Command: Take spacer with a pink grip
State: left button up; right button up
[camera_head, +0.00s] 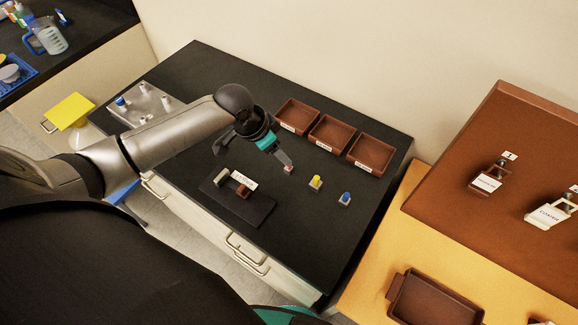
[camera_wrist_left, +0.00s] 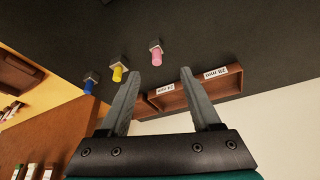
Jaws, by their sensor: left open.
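The spacer with the pink grip (camera_head: 289,169) stands on the black bench top, at the left end of a short row. In the left wrist view, its pink grip (camera_wrist_left: 157,58) shows just beyond the gap between my fingertips, not touching them. My left gripper (camera_wrist_left: 160,73) is open and empty. In the head view, my left gripper (camera_head: 283,160) is right by the pink spacer and partly overlaps it. The yellow-grip spacer (camera_head: 316,181) and blue-grip spacer (camera_head: 345,198) stand to its right. My right gripper is not seen.
Three brown trays (camera_head: 331,134) with labels stand behind the spacers. A dark plate (camera_head: 238,204) with small blocks and a label lies nearer. A grey holder (camera_head: 145,103) with several pegs is at left. Bare bench lies right of the dark plate.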

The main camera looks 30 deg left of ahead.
pick_arm(q)
jog(key=x, duration=0.3)
jog(key=shift+f, duration=0.1)
jog(key=shift+b+x, duration=0.4)
jog(key=shift+x, duration=2.2)
jog(key=shift+s+d, duration=0.1)
jog(key=shift+s, duration=0.1)
jog(key=shift+c, duration=0.3)
grip_shut()
